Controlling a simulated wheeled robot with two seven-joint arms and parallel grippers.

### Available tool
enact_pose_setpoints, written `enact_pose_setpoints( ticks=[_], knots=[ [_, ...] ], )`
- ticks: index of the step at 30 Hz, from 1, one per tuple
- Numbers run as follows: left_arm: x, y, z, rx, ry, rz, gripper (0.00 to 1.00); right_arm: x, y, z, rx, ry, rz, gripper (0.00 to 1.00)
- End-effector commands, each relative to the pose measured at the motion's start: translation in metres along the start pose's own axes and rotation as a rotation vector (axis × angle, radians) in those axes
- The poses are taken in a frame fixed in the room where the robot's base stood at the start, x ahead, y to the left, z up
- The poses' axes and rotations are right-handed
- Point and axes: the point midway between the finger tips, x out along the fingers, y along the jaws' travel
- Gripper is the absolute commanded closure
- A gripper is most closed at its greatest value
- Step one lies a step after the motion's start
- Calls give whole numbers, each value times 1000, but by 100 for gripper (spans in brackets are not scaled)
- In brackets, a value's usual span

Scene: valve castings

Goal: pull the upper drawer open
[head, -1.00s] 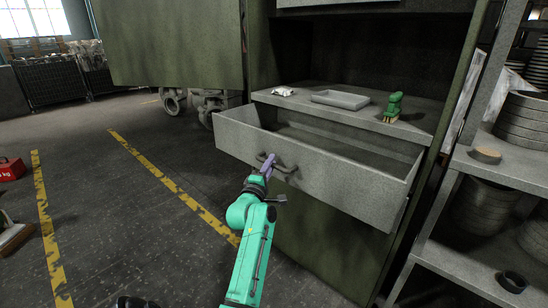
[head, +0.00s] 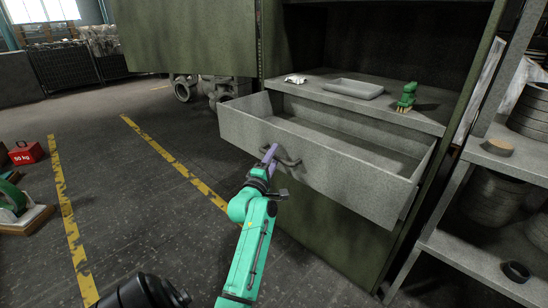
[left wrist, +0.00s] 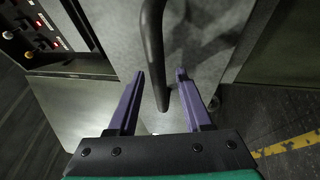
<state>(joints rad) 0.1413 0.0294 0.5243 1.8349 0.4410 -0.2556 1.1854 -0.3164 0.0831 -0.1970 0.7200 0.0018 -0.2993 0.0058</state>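The upper drawer (head: 330,165) is a grey metal drawer in a green cabinet. It stands well out from the cabinet, and its empty inside shows in the head view. Its dark bow handle (head: 291,166) is on the front face, and it also shows in the left wrist view (left wrist: 153,45). My left gripper (head: 270,155) is at the left part of the handle. In the left wrist view its purple fingers (left wrist: 160,85) are spread, with the handle bar between them and gaps visible on both sides. My right gripper is not in view.
On the shelf above the drawer are a grey tray (head: 354,89), a green-handled brush (head: 406,98) and a crumpled white cloth (head: 295,79). A rack (head: 500,172) stands close on the right. A red weight (head: 27,152) lies far left. Floor left of the drawer is clear.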

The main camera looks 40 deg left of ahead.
Motion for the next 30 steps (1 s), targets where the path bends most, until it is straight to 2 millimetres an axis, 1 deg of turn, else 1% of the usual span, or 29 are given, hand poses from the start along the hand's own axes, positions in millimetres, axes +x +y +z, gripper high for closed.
enact_pose_setpoints(
  ticks=[7,11,14,17,21,24,27,30],
  knots=[
    [-1,0,0,0,0,0,50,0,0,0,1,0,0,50],
    [-13,-1,0,-1,-1,-1,50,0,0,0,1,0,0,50],
    [-33,-1,0,-1,0,-2,50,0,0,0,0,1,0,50],
    [-60,-2,0,0,0,-4,50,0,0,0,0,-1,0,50],
    [-101,-3,0,1,-1,-6,50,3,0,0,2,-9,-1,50],
    [-125,-3,0,2,0,-5,50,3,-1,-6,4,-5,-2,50],
    [-139,-2,0,0,0,-2,50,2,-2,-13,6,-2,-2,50],
    [-145,0,0,0,0,-1,50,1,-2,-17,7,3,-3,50]
  ],
)
